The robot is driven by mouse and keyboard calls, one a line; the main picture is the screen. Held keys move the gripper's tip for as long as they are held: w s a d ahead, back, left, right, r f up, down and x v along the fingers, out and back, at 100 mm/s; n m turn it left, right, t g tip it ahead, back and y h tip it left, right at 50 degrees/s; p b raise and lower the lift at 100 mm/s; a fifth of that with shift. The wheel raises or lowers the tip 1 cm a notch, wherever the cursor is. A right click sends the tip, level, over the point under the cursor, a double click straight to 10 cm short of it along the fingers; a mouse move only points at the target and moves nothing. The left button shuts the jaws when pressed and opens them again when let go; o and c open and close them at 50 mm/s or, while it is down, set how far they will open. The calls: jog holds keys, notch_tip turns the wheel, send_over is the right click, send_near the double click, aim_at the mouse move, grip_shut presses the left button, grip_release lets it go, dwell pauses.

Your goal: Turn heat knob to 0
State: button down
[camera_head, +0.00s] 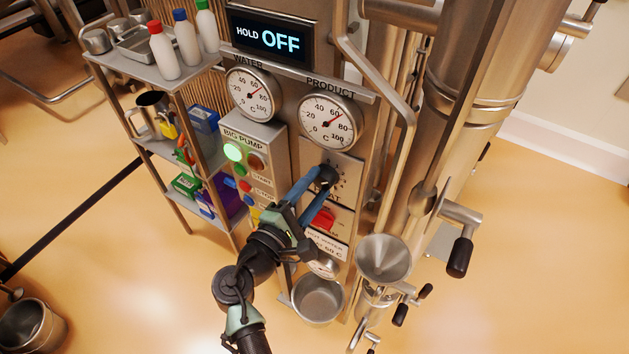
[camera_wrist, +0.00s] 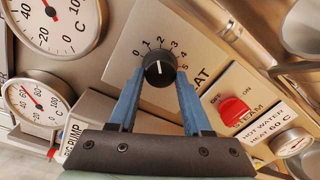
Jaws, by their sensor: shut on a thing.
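The heat knob (camera_wrist: 160,70) is black and round with a white line on its face. It sits on a metal panel with a scale from 0 to 5 around its upper side. In the head view, the knob (camera_head: 327,177) is partly hidden by my gripper (camera_head: 316,181). My gripper (camera_wrist: 159,82) is shut on the knob, with one blue finger on each side of it in the wrist view. Part of the HEAT label is covered by the right finger.
A red steam switch (camera_head: 323,219) is just below the knob. The big pump panel (camera_head: 248,160) with lit buttons is at left. A bent metal pipe (camera_head: 408,120) and a steel funnel (camera_head: 384,256) stand close on the right. A shelf (camera_head: 165,85) holds bottles.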

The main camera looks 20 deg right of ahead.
jog(key=n+p, duration=0.2)
jog(key=n, duration=0.3)
jog(key=shift+p, duration=0.35)
jog(key=shift+f+n+h+p, duration=0.15)
jog(key=shift+n+p, duration=0.3)
jog(key=shift+n, duration=0.65)
jog(key=shift+f+n+h+p, duration=0.15)
jog(key=shift+n+p, duration=0.3)
jog(key=shift+n, duration=0.65)
jog(key=shift+s, duration=0.1)
jog(key=shift+r, duration=0.1)
jog(key=shift+c, duration=1.7)
grip_release()
jog(key=b+v, duration=0.2)
jog(key=v, duration=1.1)
jog(key=shift+b, duration=0.35)
